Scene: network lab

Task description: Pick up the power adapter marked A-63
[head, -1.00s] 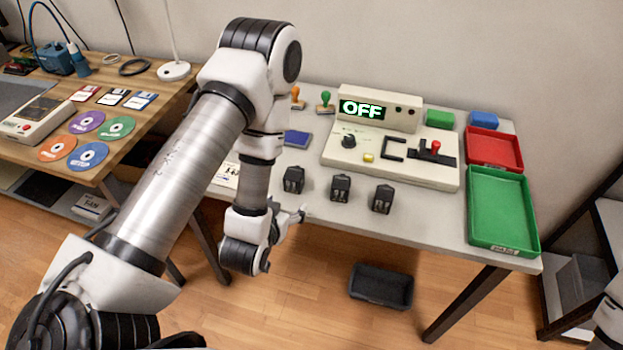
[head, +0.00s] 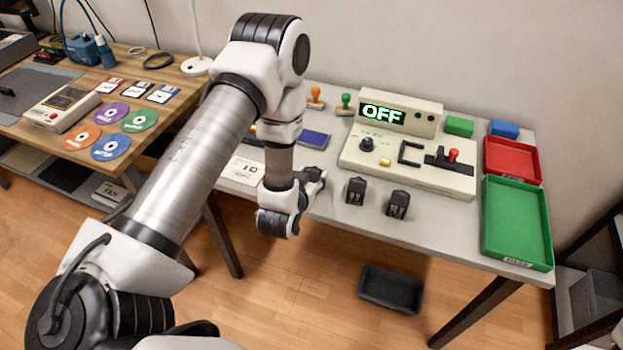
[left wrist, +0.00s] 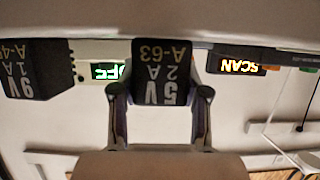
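The black power adapter marked A-63 (left wrist: 162,75), also labelled 5V 2A, appears upside down in the left wrist view, between the two fingers of my left gripper (left wrist: 160,95). The fingers are spread, one on each side of it, with a narrow gap or light contact; I cannot tell which. In the head view my left gripper (head: 316,182) is low over the table's front left, and hides this adapter. Another black adapter (left wrist: 35,70), marked 9V 1A with a partly cut A-4 label, stands beside it. My right gripper is not in view.
Two black adapters, one (head: 355,191) and another (head: 398,204), stand right of my left gripper. Behind them is a console (head: 430,179) with an OFF display (head: 382,114). A green tray (head: 517,222) and a red tray (head: 512,160) lie at the right. A dark bin (head: 390,289) is on the floor.

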